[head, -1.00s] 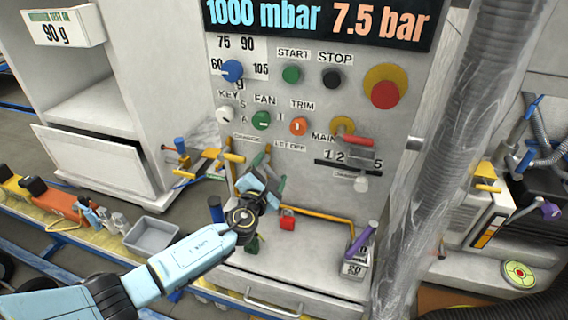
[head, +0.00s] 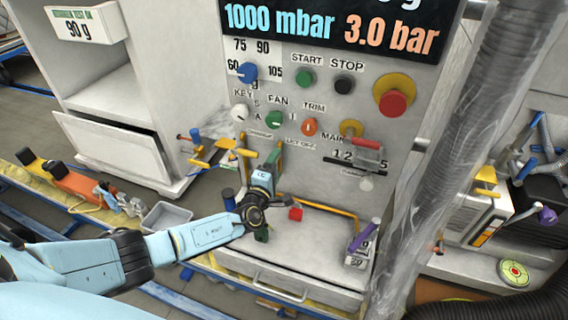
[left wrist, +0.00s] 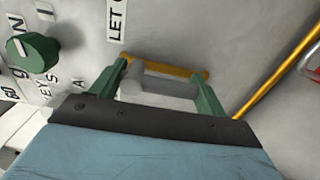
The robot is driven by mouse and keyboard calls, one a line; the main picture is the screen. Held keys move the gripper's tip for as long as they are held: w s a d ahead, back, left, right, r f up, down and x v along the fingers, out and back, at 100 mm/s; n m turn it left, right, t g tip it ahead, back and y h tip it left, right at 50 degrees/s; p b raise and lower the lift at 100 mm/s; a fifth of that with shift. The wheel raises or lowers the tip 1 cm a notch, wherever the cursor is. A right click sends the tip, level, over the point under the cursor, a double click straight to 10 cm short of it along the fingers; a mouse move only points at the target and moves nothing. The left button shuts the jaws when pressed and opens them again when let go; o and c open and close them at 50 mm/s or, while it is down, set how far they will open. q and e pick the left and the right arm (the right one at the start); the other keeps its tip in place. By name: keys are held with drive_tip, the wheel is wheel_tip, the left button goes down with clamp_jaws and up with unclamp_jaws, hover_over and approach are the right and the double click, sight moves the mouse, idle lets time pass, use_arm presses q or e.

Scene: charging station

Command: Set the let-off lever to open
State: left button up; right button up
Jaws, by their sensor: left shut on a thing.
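The let-off lever is a yellow bar (left wrist: 165,66) under the LET OFF label, which shows cut off in the left wrist view (left wrist: 117,14). In the head view the label (head: 300,143) is on the panel, and the lever is largely hidden by my left gripper (head: 266,160). The green fingers of my left gripper (left wrist: 162,82) are at both ends of the bar, with a grey part (left wrist: 157,90) between them. The gripper is shut on the lever at the panel. My right gripper is not in view.
A red padlock (head: 296,214) and a yellow pipe (head: 328,210) are to the right. A purple-handled part (head: 363,236) stands on the shelf. The display (head: 335,27) reads 1000 mbar and 3.0 bar.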

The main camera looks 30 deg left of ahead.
use_arm(q)
drive_tip(key=shift+a, duration=0.15)
idle(0.4)
drive_tip(key=o, duration=1.4)
drive_tip(key=s, duration=0.4)
drive_tip(key=s+d+p, duration=0.1)
drive_tip(key=s, duration=0.4)
drive_tip(key=s+p, duration=0.1)
drive_tip(key=s, duration=0.3)
drive_tip(key=shift+s+d, duration=0.15)
drive_tip(key=shift+s, duration=0.05)
